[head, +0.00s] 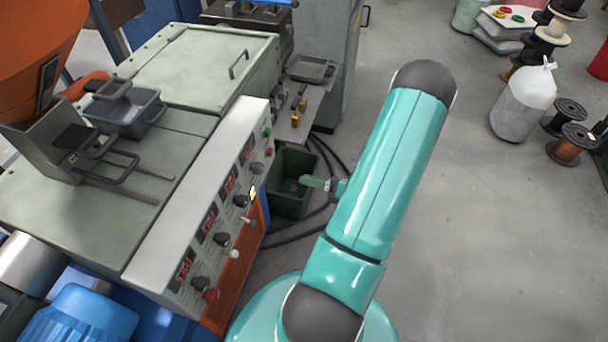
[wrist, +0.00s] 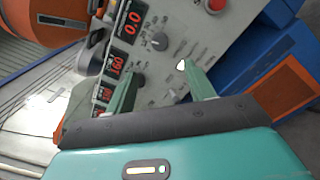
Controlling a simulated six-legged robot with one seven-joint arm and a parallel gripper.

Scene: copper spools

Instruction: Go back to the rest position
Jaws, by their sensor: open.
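My gripper (wrist: 160,72) shows in the wrist view with its two green fingers apart and nothing between them. Beyond them is the control panel (wrist: 178,30) with red number displays, dark knobs and a red button (wrist: 216,4). In the head view my teal arm reaches up the middle, and a green fingertip of my gripper (head: 316,183) shows to its left, in front of the dark green bin (head: 290,205) as seen. The rest of my gripper is hidden behind the arm. The control panel (head: 193,233) lies left of it, apart in the picture.
A pale machine (head: 195,62) with an orange hopper (head: 35,45) fills the left. Dark cables (head: 325,150) lie by the bin. At right are a white sack (head: 522,103) and a copper spool (head: 572,143). The grey floor (head: 500,240) at lower right is clear.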

